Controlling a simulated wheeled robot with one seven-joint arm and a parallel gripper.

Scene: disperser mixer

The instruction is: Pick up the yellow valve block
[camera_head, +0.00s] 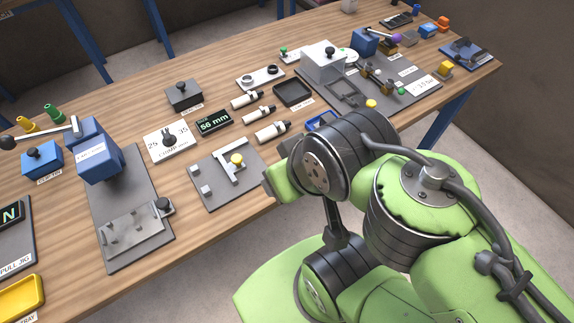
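A small yellow block (445,68) lies at the right part of the table, near the right edge of a grey fixture plate and beside a dark blue fixture; no label on it is readable, so I cannot be sure it is the valve block. A smaller rounded yellow piece (371,103) shows at the near edge of that fixture, just above my arm. My green and black arm fills the lower right, in front of the table. My gripper's fingers do not show, so its state and distance to the yellow block are hidden.
The wooden table (75,245) is crowded. A grey plate with a yellow knob (237,159) lies left of my arm. A blue press (98,150), white bottles (272,132), a black tray (293,94) and a white box (323,62) stand around. A yellow tray (20,297) is lower left.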

